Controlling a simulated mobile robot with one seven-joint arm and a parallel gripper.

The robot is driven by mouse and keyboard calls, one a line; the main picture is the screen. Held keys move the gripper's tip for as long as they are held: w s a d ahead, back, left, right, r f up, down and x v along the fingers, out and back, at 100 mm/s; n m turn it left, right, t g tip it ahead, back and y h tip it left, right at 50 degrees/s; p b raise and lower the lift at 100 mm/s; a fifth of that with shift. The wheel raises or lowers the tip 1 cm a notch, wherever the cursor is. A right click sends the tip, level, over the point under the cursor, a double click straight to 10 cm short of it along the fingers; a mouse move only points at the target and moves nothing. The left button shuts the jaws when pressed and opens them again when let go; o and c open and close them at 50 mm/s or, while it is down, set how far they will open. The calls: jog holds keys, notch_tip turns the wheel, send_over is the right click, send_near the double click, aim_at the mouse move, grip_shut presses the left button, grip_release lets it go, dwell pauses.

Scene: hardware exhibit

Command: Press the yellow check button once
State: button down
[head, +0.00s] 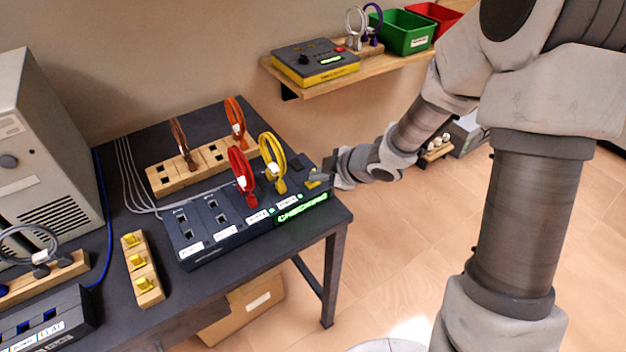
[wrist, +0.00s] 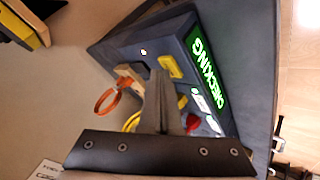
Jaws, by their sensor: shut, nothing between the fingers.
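The yellow check button (head: 312,184) is on the right end of the dark console (head: 219,238). In the wrist view the yellow button (wrist: 171,66) shows just beyond my fingertips. A green display (head: 302,206) on the console's front edge reads "CHECKING"; the display is also in the wrist view (wrist: 207,72). My gripper (head: 319,178) comes in from the right over the console's right end. In the wrist view my gripper (wrist: 161,74) is shut and empty, its fingertips close beside the button. I cannot tell whether they touch it.
Red (head: 243,178) and yellow (head: 273,162) looped cables stand plugged into the console, left of my gripper. A wooden rack (head: 164,181) with brown and orange cables is behind. A block with yellow plugs (head: 143,270) lies left. A wall shelf (head: 300,88) holds another console.

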aim_at(318, 184)
jog(key=shift+r+p, duration=0.45)
jog(key=shift+r, duration=0.15)
jog(key=shift+r, duration=0.1)
notch_tip(318, 184, up, 5)
jog(key=p, duration=0.5)
dwell(0.6)
